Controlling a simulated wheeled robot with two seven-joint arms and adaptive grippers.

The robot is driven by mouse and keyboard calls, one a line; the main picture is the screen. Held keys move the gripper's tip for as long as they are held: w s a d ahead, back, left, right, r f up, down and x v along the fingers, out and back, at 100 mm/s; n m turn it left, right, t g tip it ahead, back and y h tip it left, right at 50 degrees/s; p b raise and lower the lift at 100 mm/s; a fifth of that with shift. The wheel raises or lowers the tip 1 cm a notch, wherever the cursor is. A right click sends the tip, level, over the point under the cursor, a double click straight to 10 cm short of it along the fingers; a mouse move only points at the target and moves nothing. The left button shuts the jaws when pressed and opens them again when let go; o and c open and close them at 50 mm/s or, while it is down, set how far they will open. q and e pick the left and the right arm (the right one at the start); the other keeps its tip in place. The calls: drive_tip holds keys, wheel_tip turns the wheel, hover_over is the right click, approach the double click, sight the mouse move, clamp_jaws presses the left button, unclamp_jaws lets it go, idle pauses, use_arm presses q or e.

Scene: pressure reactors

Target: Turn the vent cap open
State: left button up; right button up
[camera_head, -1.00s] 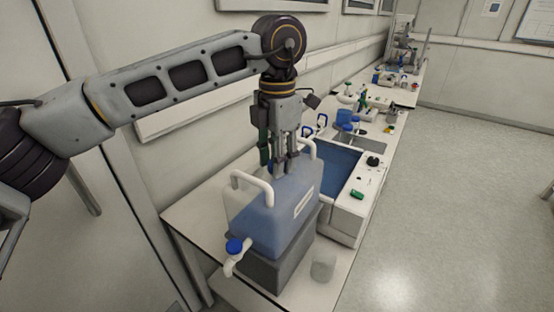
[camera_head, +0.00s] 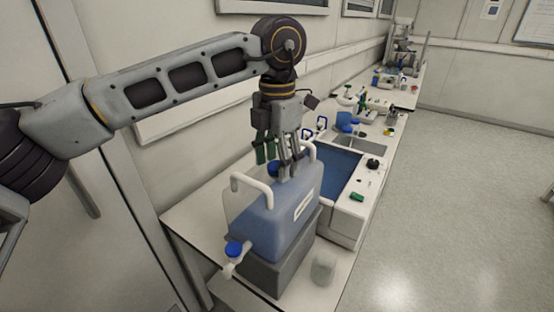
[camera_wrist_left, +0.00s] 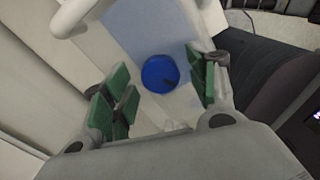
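The carboy (camera_head: 278,215) is a translucent container with blue liquid, white handles and a front spigot. It stands on a grey block. Its blue vent cap (camera_head: 273,169) is on top, partly hidden behind my left gripper (camera_head: 279,163). In the left wrist view the round blue cap (camera_wrist_left: 160,74) lies between the two green-padded fingers of the left gripper (camera_wrist_left: 160,98). The fingers are spread, with a gap on both sides of the cap. I cannot tell how far above the cap the fingertips are. My right gripper is not in view.
A spigot with a blue knob (camera_head: 234,249) sticks out at the carboy's front. A clear beaker (camera_head: 323,267) stands beside the grey block (camera_head: 283,268). A blue-filled bath (camera_head: 338,172) is just behind on the right. The floor to the right is clear.

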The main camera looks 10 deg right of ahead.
sight(277, 165)
use_arm(q)
drive_tip(key=shift+r, duration=0.15)
wheel_tip(277, 165, up, 12)
idle(0.9)
drive_tip(key=shift+f, duration=0.2)
